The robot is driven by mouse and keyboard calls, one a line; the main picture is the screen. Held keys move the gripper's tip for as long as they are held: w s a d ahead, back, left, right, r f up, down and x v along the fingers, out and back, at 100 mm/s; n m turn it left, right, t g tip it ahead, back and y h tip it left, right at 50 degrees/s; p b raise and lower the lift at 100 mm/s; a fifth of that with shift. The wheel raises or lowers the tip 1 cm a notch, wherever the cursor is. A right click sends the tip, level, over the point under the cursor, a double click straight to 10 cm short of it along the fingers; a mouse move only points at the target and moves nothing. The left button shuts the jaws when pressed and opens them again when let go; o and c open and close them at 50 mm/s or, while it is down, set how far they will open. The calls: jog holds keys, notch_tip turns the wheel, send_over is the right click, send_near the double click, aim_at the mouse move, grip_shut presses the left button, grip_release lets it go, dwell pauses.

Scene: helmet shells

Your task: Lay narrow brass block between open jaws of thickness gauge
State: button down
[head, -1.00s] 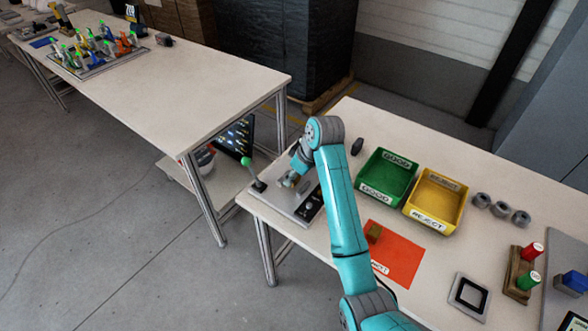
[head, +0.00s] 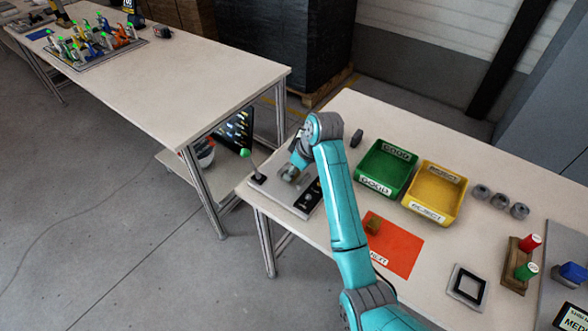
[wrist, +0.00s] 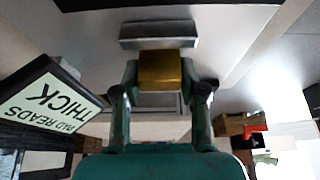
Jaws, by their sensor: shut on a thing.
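My gripper (wrist: 161,78) is shut on a brass block (wrist: 160,68), with one finger on each side of it. In the wrist view a grey metal bar (wrist: 158,34) lies just beyond the block; I cannot tell whether they touch. In the head view the thickness gauge (head: 296,202) is a grey plate with a green-knobbed lever (head: 245,153) at the left end of the near table. My arm reaches over the plate, and the block and jaws are hidden there.
A green GOOD bin (head: 385,170) and a yellow REJECT bin (head: 434,193) stand right of my arm. A small dark object (head: 357,138) lies behind. A sign (wrist: 45,101) reading "PAD READS THICK" is close on the left in the wrist view. Several grey round parts (head: 500,201) stand further right.

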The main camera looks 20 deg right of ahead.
jog(key=shift+f, duration=0.2)
jog(key=c, duration=0.6)
grip_release()
jog(key=v, duration=0.7)
jog(key=shift+r, duration=0.25)
